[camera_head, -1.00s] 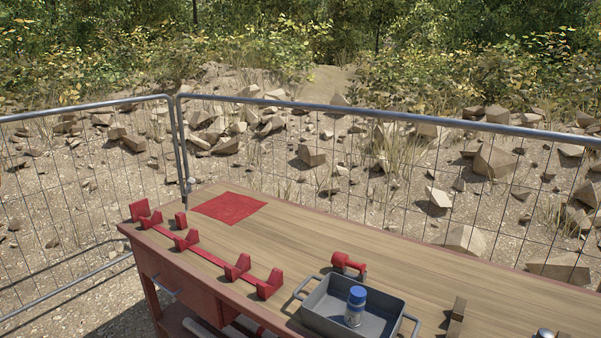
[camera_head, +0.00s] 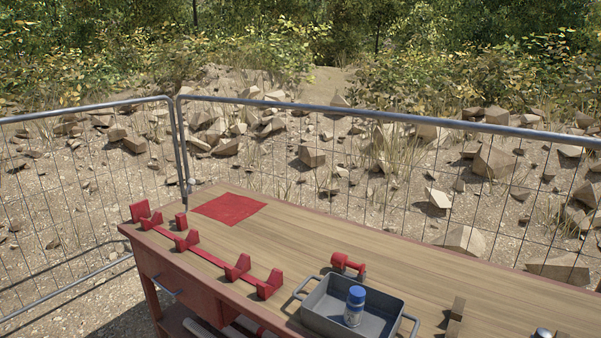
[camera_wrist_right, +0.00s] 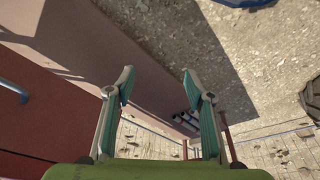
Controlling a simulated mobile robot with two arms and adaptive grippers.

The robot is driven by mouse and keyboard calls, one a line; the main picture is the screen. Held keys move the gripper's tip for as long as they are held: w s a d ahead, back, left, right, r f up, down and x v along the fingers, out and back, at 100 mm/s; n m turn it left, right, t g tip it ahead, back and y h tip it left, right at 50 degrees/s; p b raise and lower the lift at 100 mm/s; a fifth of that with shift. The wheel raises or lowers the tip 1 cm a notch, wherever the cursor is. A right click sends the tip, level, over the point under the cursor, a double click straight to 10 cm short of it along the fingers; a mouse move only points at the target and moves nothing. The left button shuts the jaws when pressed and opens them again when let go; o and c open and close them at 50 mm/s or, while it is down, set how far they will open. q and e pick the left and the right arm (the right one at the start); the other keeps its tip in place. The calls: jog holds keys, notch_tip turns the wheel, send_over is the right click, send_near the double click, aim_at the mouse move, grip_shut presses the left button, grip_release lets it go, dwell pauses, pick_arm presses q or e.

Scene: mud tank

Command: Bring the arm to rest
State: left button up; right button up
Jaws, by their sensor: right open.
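My right gripper (camera_wrist_right: 157,88) shows in the right wrist view, its two fingers well apart with nothing between them. It hangs beside the reddish side of the workbench (camera_wrist_right: 130,45), over gravel ground. Neither gripper shows in the head view, and my left gripper is in no view. The head view shows the wooden-topped workbench (camera_head: 330,238). On it stands a grey tray (camera_head: 372,324) holding a white bottle with a blue cap (camera_head: 355,304).
A red rack (camera_head: 208,252) runs along the bench's left edge, near a red mat (camera_head: 229,207). A red object (camera_head: 347,264) lies behind the tray, and wooden blocks (camera_head: 456,318) lie right of it. A wire fence (camera_head: 330,109) stands behind the bench.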

jog(key=s+f+g, duration=0.1)
jog(key=s+f, duration=0.1)
jog(key=f, duration=0.8)
jog(key=s+f, duration=0.3)
jog(key=f, duration=0.6)
jog(key=s+d+f+g, duration=0.1)
jog(key=s+d+f, duration=0.2)
jog(key=s+f, duration=1)
jog(key=shift+s+f, duration=0.35)
jog(key=shift+s, duration=0.45)
